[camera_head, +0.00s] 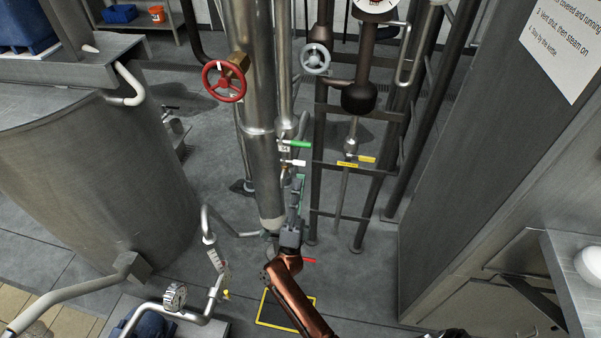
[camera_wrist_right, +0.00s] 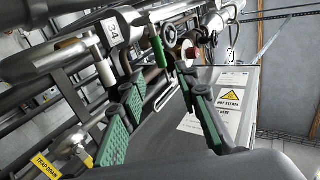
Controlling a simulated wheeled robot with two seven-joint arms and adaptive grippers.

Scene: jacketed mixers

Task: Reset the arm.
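My right gripper (camera_head: 297,190) is at the end of the copper arm, raised beside the tall steel pipe in the head view, just below a green-handled lever (camera_head: 295,144) and a white-handled lever (camera_head: 294,162). In the right wrist view the gripper (camera_wrist_right: 158,82) has its two green-padded fingers spread apart with nothing between the pads. A green handle (camera_wrist_right: 158,52) shows beyond the fingertips and looks apart from them; the exact gap is hard to tell. My left gripper is not in view.
A red handwheel (camera_head: 224,80) is upper left of the gripper and a grey handwheel (camera_head: 315,59) is above it. A yellow-handled valve (camera_head: 366,158) is on the rack at right. A large steel vessel (camera_head: 95,180) stands left, a steel cabinet (camera_head: 500,140) right.

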